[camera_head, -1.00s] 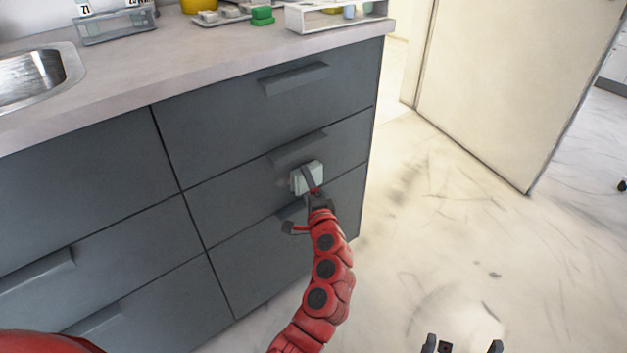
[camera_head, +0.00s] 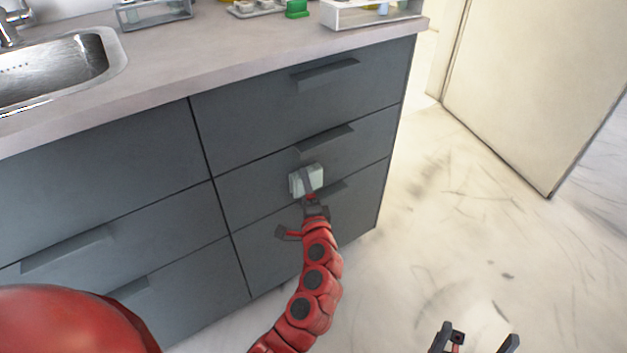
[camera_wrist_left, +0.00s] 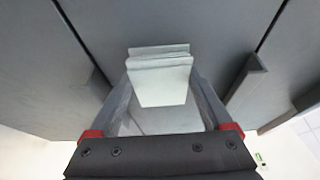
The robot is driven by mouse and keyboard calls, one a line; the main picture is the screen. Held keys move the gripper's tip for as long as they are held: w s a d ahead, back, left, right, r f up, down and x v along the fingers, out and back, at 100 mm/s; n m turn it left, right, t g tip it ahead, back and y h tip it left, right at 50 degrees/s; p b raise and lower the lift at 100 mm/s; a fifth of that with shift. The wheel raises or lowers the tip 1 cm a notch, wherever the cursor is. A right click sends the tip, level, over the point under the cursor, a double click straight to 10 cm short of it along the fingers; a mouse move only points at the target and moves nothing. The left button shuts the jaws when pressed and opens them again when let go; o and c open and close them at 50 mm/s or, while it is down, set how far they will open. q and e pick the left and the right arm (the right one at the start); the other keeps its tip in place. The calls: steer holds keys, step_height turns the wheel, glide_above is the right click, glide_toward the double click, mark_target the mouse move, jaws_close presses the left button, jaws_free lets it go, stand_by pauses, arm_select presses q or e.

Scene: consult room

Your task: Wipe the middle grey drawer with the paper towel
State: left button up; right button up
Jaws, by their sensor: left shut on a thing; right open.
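The middle grey drawer (camera_head: 365,143) is shut, between an upper and a lower drawer in the right-hand stack. My left gripper (camera_head: 308,186) is shut on a folded, pale paper towel (camera_head: 303,179). It holds the towel at the lower part of the middle drawer front, below the handle; I cannot tell whether they touch. In the left wrist view the towel (camera_wrist_left: 160,75) sits between the fingers, with the grey drawer fronts behind it. My right gripper (camera_head: 476,340) is open and empty, low at the bottom right above the floor.
Protruding drawer handles are nearby: the middle drawer's handle (camera_head: 325,139) and the upper one (camera_head: 326,74). The countertop (camera_head: 230,62) holds a sink (camera_head: 55,75), a white tray (camera_head: 370,14) and a green item (camera_head: 297,9). A pale door (camera_head: 535,90) stands right. The floor there is clear.

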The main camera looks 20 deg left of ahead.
arm_select(q)
steer(key=shift+s+a, duration=0.25)
steer(key=s+d+b, duration=0.1)
steer(key=s+d, duration=0.2)
steer(key=d, duration=0.2)
steer(key=shift+s, duration=0.3)
steer(key=shift+s+d+b, duration=0.35)
steer(key=shift+s+d, duration=0.55)
steer(key=shift+d, duration=0.3)
steer(key=shift+a, duration=0.1)
